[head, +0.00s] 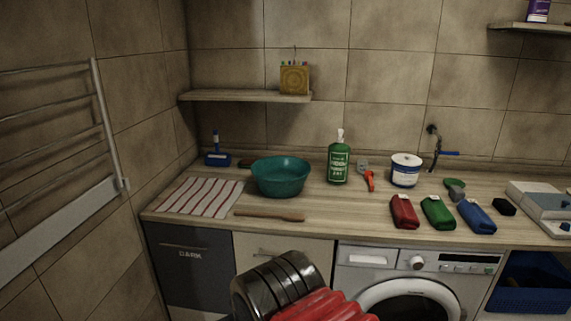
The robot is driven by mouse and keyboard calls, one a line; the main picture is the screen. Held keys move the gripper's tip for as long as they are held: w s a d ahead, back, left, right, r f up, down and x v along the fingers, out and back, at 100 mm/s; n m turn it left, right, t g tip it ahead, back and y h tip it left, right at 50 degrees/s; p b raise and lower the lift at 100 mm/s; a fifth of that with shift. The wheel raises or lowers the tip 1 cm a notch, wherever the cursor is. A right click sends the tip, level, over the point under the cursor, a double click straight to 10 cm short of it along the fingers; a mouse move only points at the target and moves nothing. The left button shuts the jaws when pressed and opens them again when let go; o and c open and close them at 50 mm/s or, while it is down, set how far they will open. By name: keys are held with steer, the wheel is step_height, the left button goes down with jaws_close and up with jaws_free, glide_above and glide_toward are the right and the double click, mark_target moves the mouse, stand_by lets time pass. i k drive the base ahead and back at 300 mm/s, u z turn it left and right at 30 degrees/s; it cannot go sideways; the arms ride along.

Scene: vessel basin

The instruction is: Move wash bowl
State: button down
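The wash bowl, a round teal bowl (281,180), stands upright and open on the wooden counter, left of the middle. It is just right of a red-and-white striped cloth (202,198) and behind a wooden stick-like tool (268,215). No contents show inside it. A dark, ribbed part and a red, ribbed part, which look like my arm, rise at the bottom edge in front of the counter, well apart from the bowl. No gripper fingers show.
Red (404,212), green (437,212) and blue (476,217) packs lie near the front right. A shelf (245,96) hangs above.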

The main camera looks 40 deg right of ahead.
mark_target(277, 177)
steer(key=z, duration=0.1)
steer(key=i, duration=0.9)
steer(key=z, duration=0.9)
steer(key=i, duration=0.7)
steer(key=z, duration=0.4)
